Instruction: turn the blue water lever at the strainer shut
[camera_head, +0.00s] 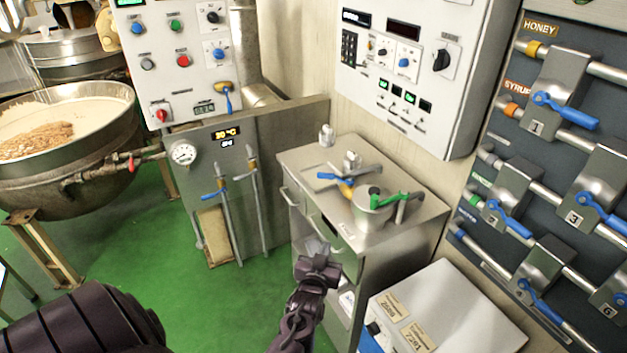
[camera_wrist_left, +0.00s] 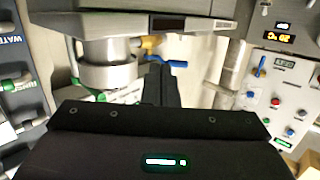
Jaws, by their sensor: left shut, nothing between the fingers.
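The blue water lever (camera_head: 333,177) sits on a yellow valve body beside the strainer (camera_head: 372,210), on top of a steel cabinet. Its blue handle points left in the head view. It also shows in the left wrist view (camera_wrist_left: 178,63), just past my fingertips, which cover part of the valve. The strainer shows there too (camera_wrist_left: 108,74), left of the fingers. My left gripper (camera_head: 318,248) is shut and empty, in front of the cabinet and overlapping its drawer front in the head view. I cannot tell whether it touches anything. My right gripper is not in view.
A green lever (camera_head: 393,196) is at the strainer, close to the blue one. The steel cabinet top (camera_head: 310,158) carries small metal fittings. A grey control box (camera_head: 415,70) hangs above. A white box (camera_head: 450,310) stands at right, near the valve panel. Green floor is open at left.

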